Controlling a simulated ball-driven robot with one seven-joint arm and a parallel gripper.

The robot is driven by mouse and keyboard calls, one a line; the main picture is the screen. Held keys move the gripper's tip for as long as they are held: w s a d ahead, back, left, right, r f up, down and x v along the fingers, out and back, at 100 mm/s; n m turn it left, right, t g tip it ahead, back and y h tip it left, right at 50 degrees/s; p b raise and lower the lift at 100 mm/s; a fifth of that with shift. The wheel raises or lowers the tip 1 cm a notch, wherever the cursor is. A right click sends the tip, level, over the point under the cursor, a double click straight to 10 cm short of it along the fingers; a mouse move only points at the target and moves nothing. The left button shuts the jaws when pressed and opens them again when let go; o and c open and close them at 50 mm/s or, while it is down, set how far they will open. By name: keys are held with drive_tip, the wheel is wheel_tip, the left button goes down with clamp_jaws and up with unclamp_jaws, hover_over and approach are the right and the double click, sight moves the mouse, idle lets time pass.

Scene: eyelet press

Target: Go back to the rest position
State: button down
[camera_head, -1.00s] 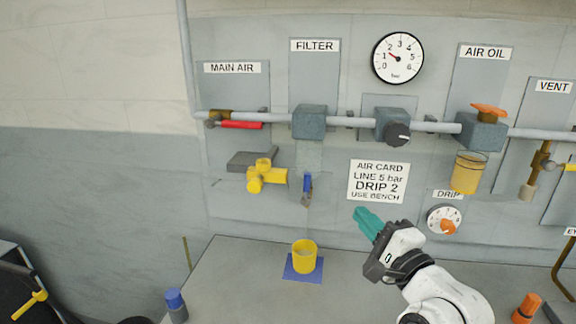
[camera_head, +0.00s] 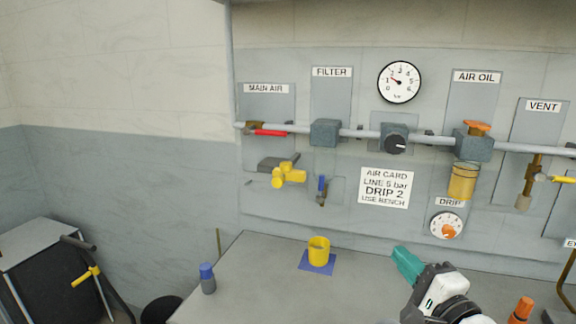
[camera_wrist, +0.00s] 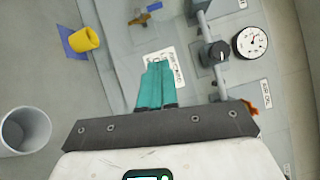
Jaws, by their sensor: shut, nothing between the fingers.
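My gripper (camera_head: 407,264) has teal fingers and is at the lower right of the head view, in front of the panel and above the bench. Its fingers lie together with nothing between them. In the wrist view the shut fingers (camera_wrist: 155,85) point toward the panel and overlap the edge of the air card. The gripper is to the right of the yellow cup (camera_head: 319,250) and apart from it. The cup stands upright on a blue square (camera_head: 317,268) on the bench (camera_head: 262,270).
The panel carries a pipe with a red lever (camera_head: 268,132), a gauge (camera_head: 399,82), a black knob (camera_head: 395,144) and an amber bowl (camera_head: 463,182). An orange bottle (camera_head: 521,310) and a blue-capped bottle (camera_head: 207,279) stand on the bench. A dark cart (camera_head: 50,265) is at far left.

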drive_tip(key=s+d+f+n+g+h, duration=0.1)
drive_tip(key=s+f+n+g, duration=0.3)
drive_tip(key=s+f, duration=0.5)
drive_tip(key=s+d+f+n+g+h, duration=0.2)
drive_tip(key=s+f+n+g, duration=0.35)
drive_tip(key=f, duration=0.85)
drive_tip(key=s+d+f+n+g+h, duration=0.1)
drive_tip(key=s+f+n+g, duration=0.2)
drive_tip(key=s, duration=0.8)
drive_tip(key=s+d+f+n+g+h, duration=0.1)
drive_tip(key=s+f, duration=0.5)
drive_tip(key=s, duration=0.6)
drive_tip(key=d+n+g, duration=0.1)
drive_tip(key=n+g, duration=0.1)
drive_tip(key=g, duration=0.1)
drive_tip(key=shift+d+f+g, duration=0.15)
drive_tip(key=shift+f+g, duration=0.2)
drive_tip(key=shift+f, duration=0.05)
